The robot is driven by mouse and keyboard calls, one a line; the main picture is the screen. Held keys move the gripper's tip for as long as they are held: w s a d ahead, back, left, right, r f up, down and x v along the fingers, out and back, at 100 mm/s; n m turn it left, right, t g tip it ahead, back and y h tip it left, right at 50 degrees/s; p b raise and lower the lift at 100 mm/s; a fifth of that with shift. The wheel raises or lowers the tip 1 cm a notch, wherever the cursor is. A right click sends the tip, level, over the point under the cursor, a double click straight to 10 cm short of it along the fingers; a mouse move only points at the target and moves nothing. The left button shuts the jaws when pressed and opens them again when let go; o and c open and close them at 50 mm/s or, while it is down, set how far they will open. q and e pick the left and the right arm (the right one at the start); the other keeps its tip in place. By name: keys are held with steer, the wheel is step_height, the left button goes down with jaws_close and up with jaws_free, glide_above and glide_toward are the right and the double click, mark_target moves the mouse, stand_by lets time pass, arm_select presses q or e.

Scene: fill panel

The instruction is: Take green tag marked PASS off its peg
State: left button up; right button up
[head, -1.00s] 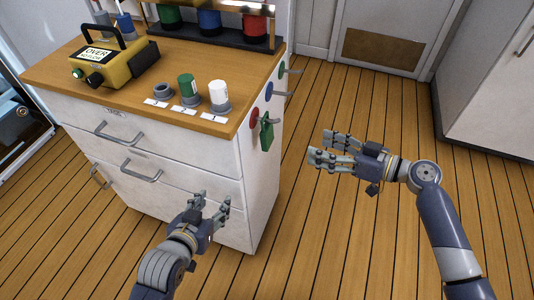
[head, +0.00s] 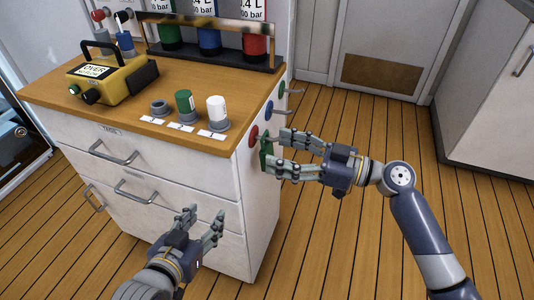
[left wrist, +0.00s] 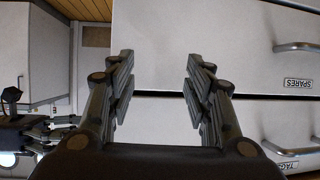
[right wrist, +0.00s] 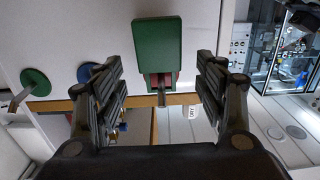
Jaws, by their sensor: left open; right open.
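The green tag (head: 265,155) hangs on the lowest peg, by the red disc (head: 253,136), on the cabinet's side. In the right wrist view the tag (right wrist: 157,45) appears as a plain green block with the metal peg (right wrist: 163,99) beside its narrow end; no lettering is readable. My right gripper (head: 276,151) is open at the tag, with its fingers on either side; in the right wrist view a gap shows on both sides. My left gripper (head: 203,216) is open and empty in front of the drawers; it also shows in the left wrist view (left wrist: 158,62).
Blue (head: 269,107) and green (head: 282,88) discs with pegs sit farther back on the cabinet's side. The wooden top (head: 105,108) holds a yellow device (head: 100,82), a green cylinder (head: 185,103) and a white one (head: 217,110). The floor to the right is clear.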

steer(key=x, duration=0.2)
steer(key=shift+w+a, duration=0.1)
steer(key=shift+a, duration=0.15)
steer(key=c, duration=1)
steer(key=shift+r, duration=0.15)
